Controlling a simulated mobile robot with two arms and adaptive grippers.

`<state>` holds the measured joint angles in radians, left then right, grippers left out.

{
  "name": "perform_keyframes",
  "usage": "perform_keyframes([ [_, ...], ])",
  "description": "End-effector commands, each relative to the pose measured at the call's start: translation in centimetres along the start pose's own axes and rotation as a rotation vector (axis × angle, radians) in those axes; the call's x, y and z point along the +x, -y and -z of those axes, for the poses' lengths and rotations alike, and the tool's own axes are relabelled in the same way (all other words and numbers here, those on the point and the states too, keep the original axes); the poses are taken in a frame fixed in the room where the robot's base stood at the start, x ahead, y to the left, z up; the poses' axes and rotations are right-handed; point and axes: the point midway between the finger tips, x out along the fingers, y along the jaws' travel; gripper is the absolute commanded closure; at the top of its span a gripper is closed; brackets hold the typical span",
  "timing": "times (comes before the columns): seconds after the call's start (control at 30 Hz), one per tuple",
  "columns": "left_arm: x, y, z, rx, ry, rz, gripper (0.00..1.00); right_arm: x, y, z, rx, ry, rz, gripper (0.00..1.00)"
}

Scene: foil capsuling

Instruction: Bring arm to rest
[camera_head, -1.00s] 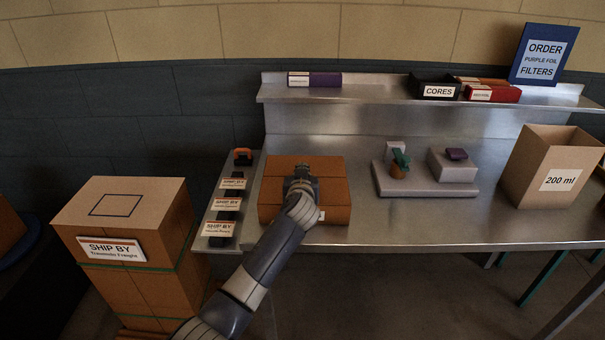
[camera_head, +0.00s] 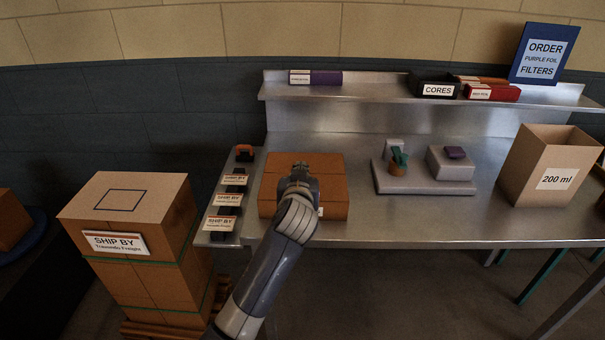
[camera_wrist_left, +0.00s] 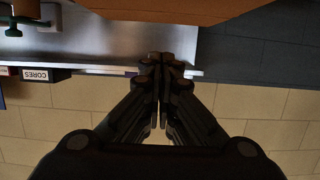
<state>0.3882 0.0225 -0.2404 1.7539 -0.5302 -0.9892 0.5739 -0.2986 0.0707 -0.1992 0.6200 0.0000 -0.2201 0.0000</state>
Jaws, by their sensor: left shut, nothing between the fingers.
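My left arm (camera_head: 266,285) comes in from the lower left of the head view and reaches up to the front of a brown carton (camera_head: 330,180) on the metal bench. My left gripper (camera_head: 299,170) shows small there, in front of the carton's top. In the left wrist view my left gripper (camera_wrist_left: 166,62) has its fingertips together with nothing between them. The carton (camera_wrist_left: 185,8) shows at that view's top edge. I cannot tell how far the gripper is from the carton. My right gripper is in neither view.
A metal bench (camera_head: 385,232) holds a grey fixture (camera_head: 425,188) and an open "200 ml" box (camera_head: 548,165). A shelf (camera_head: 390,93) behind carries several boxes and an order sign (camera_head: 543,54). Stacked "SHIP BY" cartons (camera_head: 135,210) stand at left, beside a narrow label rack (camera_head: 228,205).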

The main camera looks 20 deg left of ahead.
Motion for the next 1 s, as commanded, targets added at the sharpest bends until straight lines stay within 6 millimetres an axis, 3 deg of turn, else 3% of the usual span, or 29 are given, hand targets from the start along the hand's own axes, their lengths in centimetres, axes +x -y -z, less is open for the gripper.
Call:
perform_keyframes([
  [0.2, -0.6, 0.2, -0.8, 0.004, 0.017, 0.001, 1.0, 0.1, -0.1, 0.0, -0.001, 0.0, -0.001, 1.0],
  [0.27, -1.1, 0.7, -2.3, 0.01, 0.047, 0.0, 1.0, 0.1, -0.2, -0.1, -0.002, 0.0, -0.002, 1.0],
  [0.37, -2.9, 1.9, -6.7, 0.034, 0.141, -0.002, 1.0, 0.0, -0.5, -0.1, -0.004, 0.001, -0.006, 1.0],
  [0.5, -7.7, 4.3, -14.8, 0.091, 0.332, -0.027, 1.0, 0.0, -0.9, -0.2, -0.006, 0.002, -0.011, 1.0],
  [0.7, -16.8, 7.2, -24.0, 0.187, 0.599, -0.105, 1.0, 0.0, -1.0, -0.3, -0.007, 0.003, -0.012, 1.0],
  [0.83, -21.9, 8.5, -27.2, 0.238, 0.723, -0.159, 1.0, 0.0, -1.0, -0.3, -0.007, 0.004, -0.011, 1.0],
  [1.0, -27.1, 9.5, -29.7, 0.289, 0.838, -0.224, 1.0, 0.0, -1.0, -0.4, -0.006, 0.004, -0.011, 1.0],
])
